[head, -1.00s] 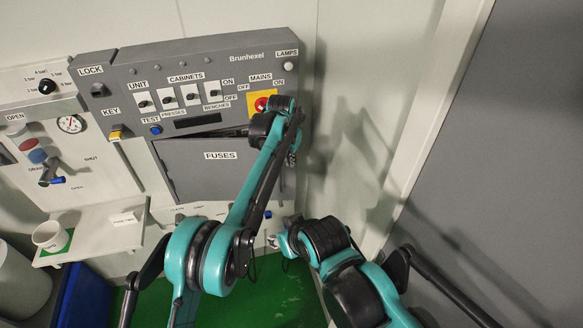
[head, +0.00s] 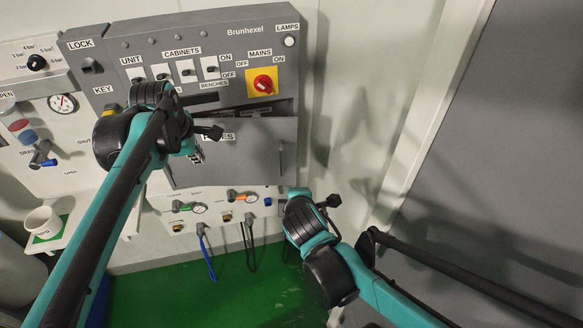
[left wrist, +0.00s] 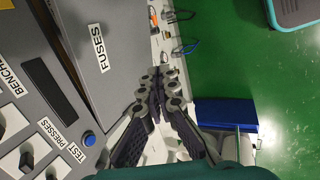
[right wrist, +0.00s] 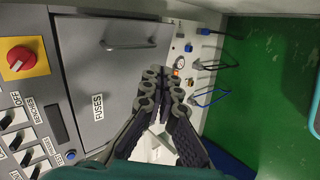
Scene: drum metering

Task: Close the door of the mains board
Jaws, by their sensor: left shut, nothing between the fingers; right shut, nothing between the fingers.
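The mains board's grey door marked FUSES (head: 245,155) has a handle near its right edge. A dark gap along its top edge shows part of the inside, so it stands slightly open. The door also shows in the left wrist view (left wrist: 110,30) and the right wrist view (right wrist: 110,75). My left gripper (head: 196,157) is shut and empty, in front of the door's left part, hiding some of the label; I cannot tell if it touches. My right gripper (head: 298,191) is shut and empty, near the board's lower right corner; its fingertips show in its wrist view (right wrist: 160,75).
The red mains switch on its yellow plate (head: 263,84) is above the door. Small valves and gauges (head: 198,207) and hanging cables (head: 207,250) are below it. A white mug (head: 42,222) stands on the shelf at left. The green floor (head: 190,295) is partly clear.

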